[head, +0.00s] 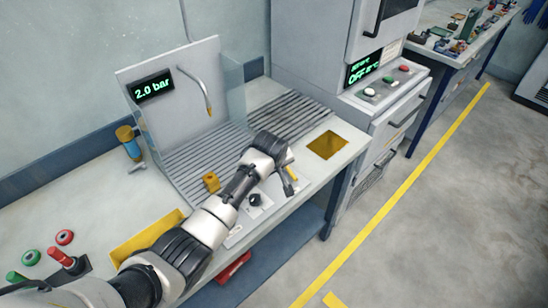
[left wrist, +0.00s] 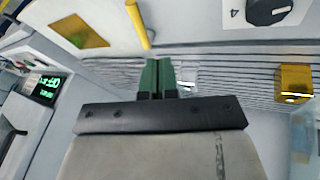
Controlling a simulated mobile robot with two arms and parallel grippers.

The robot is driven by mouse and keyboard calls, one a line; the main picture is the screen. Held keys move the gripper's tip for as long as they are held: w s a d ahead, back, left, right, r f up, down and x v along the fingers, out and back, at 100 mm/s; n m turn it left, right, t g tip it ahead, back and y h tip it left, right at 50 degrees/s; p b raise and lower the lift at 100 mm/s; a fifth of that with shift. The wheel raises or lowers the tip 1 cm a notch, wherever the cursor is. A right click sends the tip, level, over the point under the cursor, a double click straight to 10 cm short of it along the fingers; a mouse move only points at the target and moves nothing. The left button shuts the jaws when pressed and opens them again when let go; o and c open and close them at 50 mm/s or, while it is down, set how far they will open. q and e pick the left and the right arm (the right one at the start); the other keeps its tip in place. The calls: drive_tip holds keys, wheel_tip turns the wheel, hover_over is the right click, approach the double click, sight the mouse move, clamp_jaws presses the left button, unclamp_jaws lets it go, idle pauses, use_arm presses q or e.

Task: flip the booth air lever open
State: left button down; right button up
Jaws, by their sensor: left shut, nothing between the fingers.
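The booth air lever is a yellow handle (head: 291,172) near the front edge of the bench, between a black knob and a yellow square. In the left wrist view the yellow handle (left wrist: 139,24) lies just beyond my fingertips, a little to their left, with a gap visible. In the head view my wrist largely hides the fingers. My right gripper is in neither view.
The black knob (head: 255,200) stands left of the lever. A small yellow block (head: 211,182) sits on the slats. The booth display (head: 153,88) reads 2.0 bar. A yellow square (head: 327,145) lies right of the lever, and a cabinet with buttons (head: 385,85) stands beyond.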

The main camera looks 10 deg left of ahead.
use_arm(q)
drive_tip(key=v, duration=0.6)
drive_tip(key=shift+w+r+b, duration=0.2)
drive_tip(key=shift+w+b, duration=0.15)
drive_tip(key=shift+b, duration=0.1)
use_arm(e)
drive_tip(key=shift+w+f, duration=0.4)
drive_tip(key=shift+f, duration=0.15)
use_arm(q)
drive_tip(key=shift+s+a, duration=0.1)
drive_tip(key=shift+s, duration=0.05)
